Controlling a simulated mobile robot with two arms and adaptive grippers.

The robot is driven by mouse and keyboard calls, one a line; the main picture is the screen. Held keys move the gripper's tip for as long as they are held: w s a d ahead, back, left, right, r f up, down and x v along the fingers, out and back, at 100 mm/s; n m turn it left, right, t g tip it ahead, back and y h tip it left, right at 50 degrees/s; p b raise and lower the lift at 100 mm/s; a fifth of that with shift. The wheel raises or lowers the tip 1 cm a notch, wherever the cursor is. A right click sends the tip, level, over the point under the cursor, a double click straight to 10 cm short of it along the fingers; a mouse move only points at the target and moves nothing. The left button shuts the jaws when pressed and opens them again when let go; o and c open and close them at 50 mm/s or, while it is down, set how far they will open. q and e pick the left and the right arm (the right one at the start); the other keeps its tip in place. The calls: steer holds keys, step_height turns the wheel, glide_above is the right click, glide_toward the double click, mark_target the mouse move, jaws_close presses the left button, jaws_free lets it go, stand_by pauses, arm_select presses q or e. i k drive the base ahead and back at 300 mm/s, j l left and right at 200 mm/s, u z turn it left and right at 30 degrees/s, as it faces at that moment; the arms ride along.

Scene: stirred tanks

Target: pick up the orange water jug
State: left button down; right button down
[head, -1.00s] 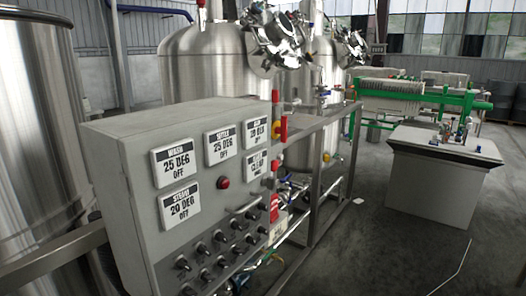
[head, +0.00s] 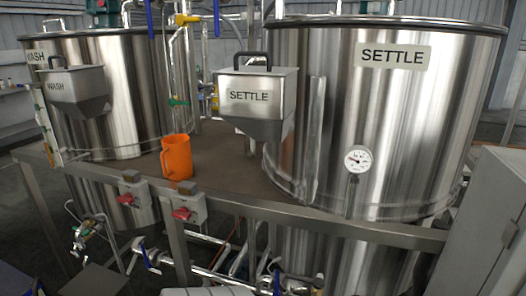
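The orange water jug (head: 177,158) stands upright on the brown platform (head: 226,188) in the head view, left of the middle. Its handle shows on its left side. It stands between the tank labelled WASH (head: 125,100) and the tank labelled SETTLE (head: 385,120), near the platform's front edge. Neither of my grippers is in view.
A steel hopper labelled SETTLE (head: 257,96) hangs right of the jug, and a WASH hopper (head: 75,90) hangs to the left. Red-handled switch boxes (head: 185,209) sit on the front rail below the jug. Pipes and valves (head: 150,258) run underneath. A grey cabinet (head: 490,225) stands at right.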

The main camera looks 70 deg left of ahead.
mark_target(176, 156)
steer(key=u, duration=2.9)
